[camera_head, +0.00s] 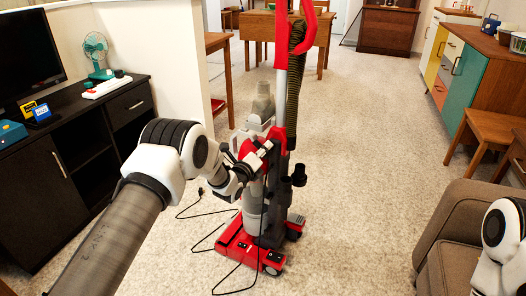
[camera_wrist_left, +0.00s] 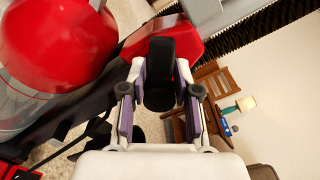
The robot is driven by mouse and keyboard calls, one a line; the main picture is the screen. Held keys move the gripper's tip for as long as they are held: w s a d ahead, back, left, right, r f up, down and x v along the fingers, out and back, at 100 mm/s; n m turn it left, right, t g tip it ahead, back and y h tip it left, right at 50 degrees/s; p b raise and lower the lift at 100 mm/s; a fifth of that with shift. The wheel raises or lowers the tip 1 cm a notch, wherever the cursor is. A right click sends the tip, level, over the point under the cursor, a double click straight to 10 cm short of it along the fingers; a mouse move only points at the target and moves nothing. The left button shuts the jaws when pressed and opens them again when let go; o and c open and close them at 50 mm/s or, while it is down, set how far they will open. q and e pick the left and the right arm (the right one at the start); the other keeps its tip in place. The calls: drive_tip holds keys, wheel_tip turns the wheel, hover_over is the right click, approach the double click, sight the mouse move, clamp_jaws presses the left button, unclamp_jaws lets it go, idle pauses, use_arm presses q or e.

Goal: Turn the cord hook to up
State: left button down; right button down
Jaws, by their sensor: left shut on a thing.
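A red and grey upright vacuum cleaner (camera_head: 279,170) stands on the carpet in the middle of the head view. My left gripper (camera_head: 262,153) reaches its upper body from the left. In the left wrist view the fingers are shut on the black cord hook (camera_wrist_left: 160,72), which sits against a red part of the vacuum. In the head view the gripper covers the hook. I cannot tell exactly which way the hook points. My right arm shows only in part at the lower right of the head view; its gripper is out of view.
A loose black cord (camera_head: 202,237) lies on the carpet left of the vacuum's base (camera_head: 240,248). A black TV cabinet (camera_head: 75,160) stands at the left. A brown sofa (camera_head: 455,235) is at the right. Open carpet lies between vacuum and sofa.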

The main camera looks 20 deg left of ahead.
use_arm(q)
drive_tip(key=m, duration=0.4)
drive_tip(key=shift+d+r+m, duration=0.1)
drive_tip(key=shift+d+m, duration=0.15)
drive_tip(key=shift+m, duration=0.15)
drive_tip(key=shift+s+d+m+b, duration=0.1)
drive_tip(key=shift+m+b, duration=0.25)
drive_tip(key=shift+m, duration=0.55)
drive_tip(key=m+b, duration=0.1)
drive_tip(key=b, duration=0.2)
drive_tip(key=m+b, duration=0.1)
drive_tip(key=b, duration=0.3)
drive_tip(key=m+b, duration=0.2)
drive_tip(key=b, duration=0.1)
drive_tip(key=shift+d+f, duration=0.25)
drive_tip(key=shift+f, duration=0.05)
drive_tip(key=shift+r+b, duration=0.25)
drive_tip(key=shift+b, duration=0.35)
drive_tip(key=c, duration=1)
unclamp_jaws()
drive_tip(key=shift+s, duration=0.1)
drive_tip(key=shift+c, duration=0.2)
drive_tip(key=shift+r, duration=0.1)
